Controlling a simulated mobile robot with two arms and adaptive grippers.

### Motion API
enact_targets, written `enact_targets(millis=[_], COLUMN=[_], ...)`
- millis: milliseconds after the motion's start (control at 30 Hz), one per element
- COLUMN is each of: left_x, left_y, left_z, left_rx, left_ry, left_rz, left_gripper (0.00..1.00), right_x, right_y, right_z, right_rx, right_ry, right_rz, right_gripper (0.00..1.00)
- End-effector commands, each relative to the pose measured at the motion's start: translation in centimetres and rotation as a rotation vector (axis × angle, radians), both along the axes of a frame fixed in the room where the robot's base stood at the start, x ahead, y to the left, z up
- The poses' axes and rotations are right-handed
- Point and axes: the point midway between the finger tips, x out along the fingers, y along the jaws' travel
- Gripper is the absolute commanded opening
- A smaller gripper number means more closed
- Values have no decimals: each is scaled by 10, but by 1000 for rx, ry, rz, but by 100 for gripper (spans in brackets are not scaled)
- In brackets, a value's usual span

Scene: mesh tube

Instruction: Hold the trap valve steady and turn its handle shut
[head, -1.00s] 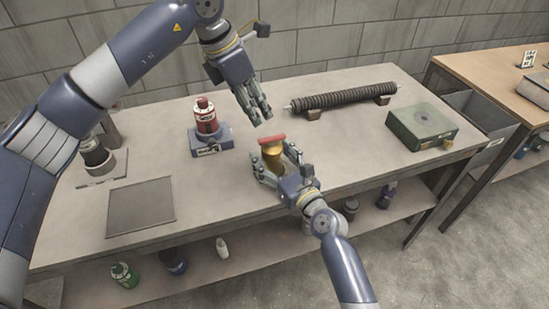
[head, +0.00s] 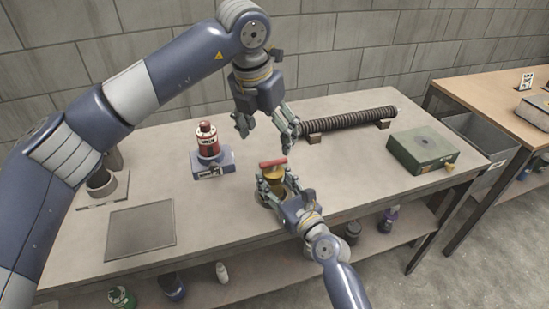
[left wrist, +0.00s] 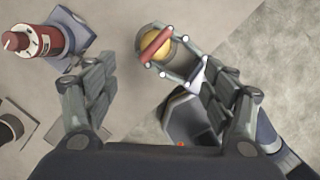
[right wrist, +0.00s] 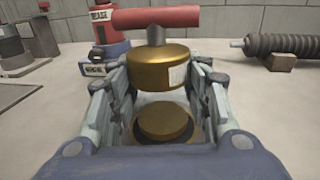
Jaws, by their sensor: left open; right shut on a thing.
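The trap valve (right wrist: 157,70) is a brass cylinder with a red bar handle (right wrist: 155,17) on a short stem at its top. In the head view the red handle (head: 273,163) lies roughly left to right above the brass body. My right gripper (head: 272,182) is shut around the brass body, one finger on each side, and the valve stands upright. My left gripper (head: 267,130) is open and empty, pointing down above the handle and apart from it.
A red cylinder on a blue block (head: 212,160) stands left of the valve. A dark ribbed tube (head: 345,121) rests on supports behind right, and a green box (head: 422,148) sits at the right. A flat grey plate (head: 140,229) lies front left.

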Motion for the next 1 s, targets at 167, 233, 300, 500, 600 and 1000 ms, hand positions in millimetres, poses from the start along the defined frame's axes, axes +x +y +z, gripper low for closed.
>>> enact_targets(millis=[167, 233, 300, 500, 600, 1000], left_x=[-6, -9, -11, -16, -18, -11], left_y=[-10, -14, -17, -25, -27, -26], left_z=[5, 7, 9, 15, 17, -3], left_rx=[22, 26, 25, 12, 2, -12], left_ry=[-17, -30, -47, -102, -124, -149], left_rz=[246, 346, 447, 696, 785, 882], left_gripper=[77, 77, 77, 77, 77, 77], right_x=[0, 0, 0, 0, 0, 0], right_y=[0, 0, 0, 0, 0, 0], right_z=[0, 0, 0, 0, 0, 0], right_rx=[0, 0, 0, 0, 0, 0], right_ry=[1, 1, 1, 1, 1, 1], right_rz=[0, 0, 0, 0, 0, 0], right_gripper=[16, 16, 16, 16, 16, 16])
